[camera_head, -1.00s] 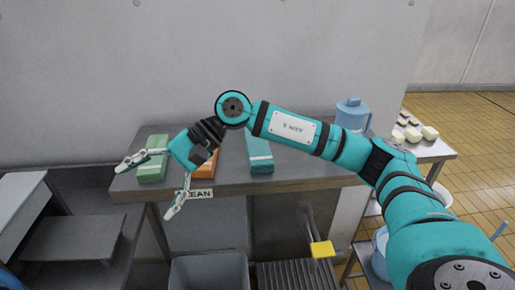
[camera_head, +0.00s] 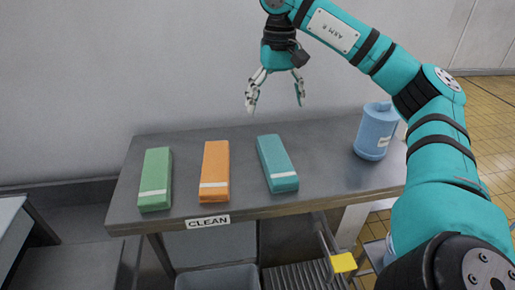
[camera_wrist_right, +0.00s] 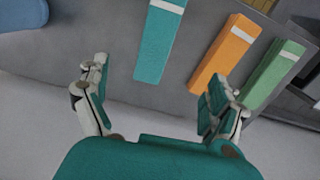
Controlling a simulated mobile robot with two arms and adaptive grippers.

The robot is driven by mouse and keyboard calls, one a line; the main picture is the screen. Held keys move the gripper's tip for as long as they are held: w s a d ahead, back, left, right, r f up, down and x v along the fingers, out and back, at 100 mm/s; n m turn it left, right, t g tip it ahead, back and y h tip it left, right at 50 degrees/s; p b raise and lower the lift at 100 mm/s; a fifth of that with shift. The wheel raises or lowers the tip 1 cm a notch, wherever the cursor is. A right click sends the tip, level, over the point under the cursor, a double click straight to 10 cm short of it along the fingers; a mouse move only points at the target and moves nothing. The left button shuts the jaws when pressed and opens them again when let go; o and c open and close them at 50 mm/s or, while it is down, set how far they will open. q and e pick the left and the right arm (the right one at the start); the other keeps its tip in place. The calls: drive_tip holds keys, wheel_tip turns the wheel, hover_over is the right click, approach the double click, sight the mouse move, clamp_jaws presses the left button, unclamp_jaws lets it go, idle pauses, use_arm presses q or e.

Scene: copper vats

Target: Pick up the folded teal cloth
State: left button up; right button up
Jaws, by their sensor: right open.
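The folded teal cloth (camera_head: 277,163) lies flat on the metal table, right of the orange cloth, with a white band near its front end. It also shows in the right wrist view (camera_wrist_right: 157,45), ahead of and between the open fingers. My right gripper (camera_head: 276,104) is open and empty, pointing down above the table's back part, behind and above the teal cloth. It also shows in the right wrist view (camera_wrist_right: 160,95). It does not touch the cloth. My left gripper is not in view.
An orange cloth (camera_head: 214,170) and a green cloth (camera_head: 155,178) lie left of the teal one on the table (camera_head: 330,165). A blue jug (camera_head: 375,132) stands at the right. A CLEAN label (camera_head: 208,222) marks the front edge. A wall rises behind.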

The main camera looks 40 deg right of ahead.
drive_tip(key=f, duration=0.1)
drive_tip(key=b, duration=0.4)
hover_over(276, 156)
drive_tip(key=f, duration=0.4)
drive_tip(key=s+f, duration=0.1)
drive_tip(key=f, duration=0.1)
drive_tip(key=shift+a+f, duration=0.15)
drive_tip(key=shift+f, duration=0.15)
drive_tip(key=f, duration=0.1)
drive_tip(key=w+f, duration=0.1)
drive_tip(key=shift+f+b, duration=0.4)
drive_tip(key=shift+f, duration=0.55)
drive_tip(key=shift+s+f, duration=0.1)
drive_tip(key=shift+f, duration=0.35)
drive_tip(key=f, duration=0.1)
drive_tip(key=f+p, duration=0.1)
drive_tip(key=f, duration=0.1)
drive_tip(key=shift+w+d+f+p, duration=0.2)
drive_tip(key=shift+w+f+p, duration=0.05)
drive_tip(key=shift+p, duration=0.05)
drive_tip(key=shift+s+f, duration=0.1)
drive_tip(key=shift+f, duration=0.3)
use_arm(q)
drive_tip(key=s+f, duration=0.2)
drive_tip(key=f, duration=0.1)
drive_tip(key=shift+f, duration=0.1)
